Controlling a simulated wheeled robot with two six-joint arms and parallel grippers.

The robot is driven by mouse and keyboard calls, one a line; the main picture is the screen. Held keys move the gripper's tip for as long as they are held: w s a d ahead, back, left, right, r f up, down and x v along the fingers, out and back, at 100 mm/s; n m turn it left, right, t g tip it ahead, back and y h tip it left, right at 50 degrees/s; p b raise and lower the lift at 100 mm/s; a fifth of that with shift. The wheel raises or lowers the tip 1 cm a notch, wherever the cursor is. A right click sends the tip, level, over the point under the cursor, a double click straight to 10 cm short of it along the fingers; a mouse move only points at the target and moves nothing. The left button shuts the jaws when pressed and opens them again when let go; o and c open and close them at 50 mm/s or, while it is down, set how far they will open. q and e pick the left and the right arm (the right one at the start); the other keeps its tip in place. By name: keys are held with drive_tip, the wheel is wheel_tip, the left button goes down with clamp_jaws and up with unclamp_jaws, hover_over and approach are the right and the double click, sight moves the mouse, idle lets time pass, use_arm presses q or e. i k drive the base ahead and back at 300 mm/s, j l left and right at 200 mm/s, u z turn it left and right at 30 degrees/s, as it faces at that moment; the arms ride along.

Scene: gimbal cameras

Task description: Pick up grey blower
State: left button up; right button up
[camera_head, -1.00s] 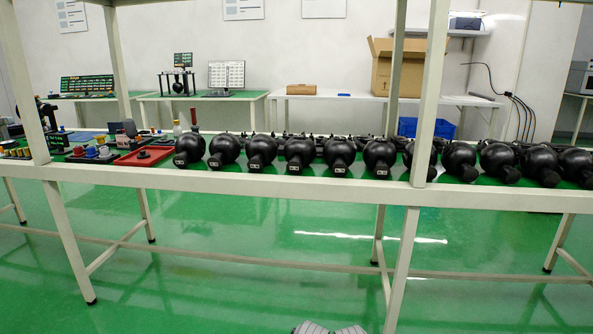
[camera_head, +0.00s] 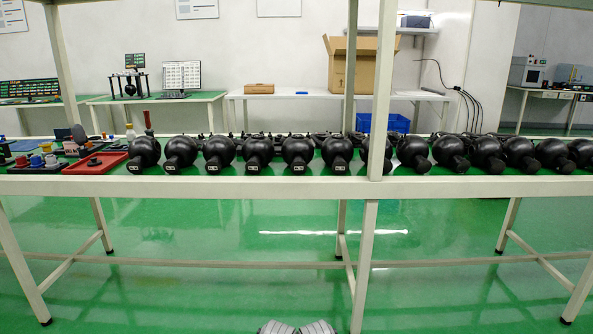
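I cannot make out a grey blower for certain. A small dark grey upright thing (camera_head: 79,134) stands among the items at the left of the long table. It is too small to tell what it is.
A long white-framed table (camera_head: 230,186) crosses the view, with upright posts. Several black round camera units (camera_head: 300,150) line its front edge. A red tray (camera_head: 97,163) lies left of them. A cardboard box (camera_head: 352,68) stands behind. Green floor in front is clear.

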sight(78, 132)
drive_tip(key=u, duration=1.25)
